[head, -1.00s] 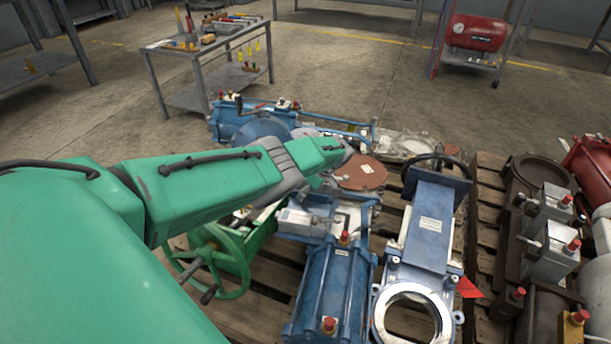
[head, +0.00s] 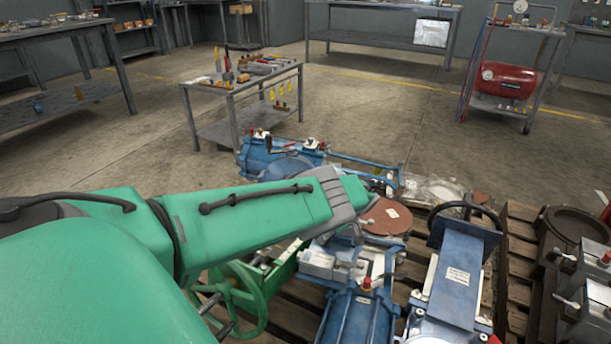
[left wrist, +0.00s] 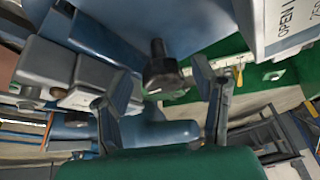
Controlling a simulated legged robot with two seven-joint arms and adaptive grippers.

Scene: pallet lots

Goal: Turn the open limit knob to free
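In the left wrist view a dark knob (left wrist: 162,72) on a short stem sticks out from a blue housing. A white label (left wrist: 285,22) with the word "OPEN" and part of a number is beside it at the upper right. My left gripper (left wrist: 158,84) is open, with one dark finger on each side of the knob; I see no contact. In the head view my green left arm reaches over the valve parts, and its wrist hides the knob and most of the gripper. My right gripper is in neither view.
Blue actuators and a blue gate valve (head: 458,275) lie on wooden pallets close to my left arm. A green handwheel (head: 240,295) stands below the arm. A tool table (head: 240,97) and a red compressor tank (head: 508,80) stand farther back on open floor.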

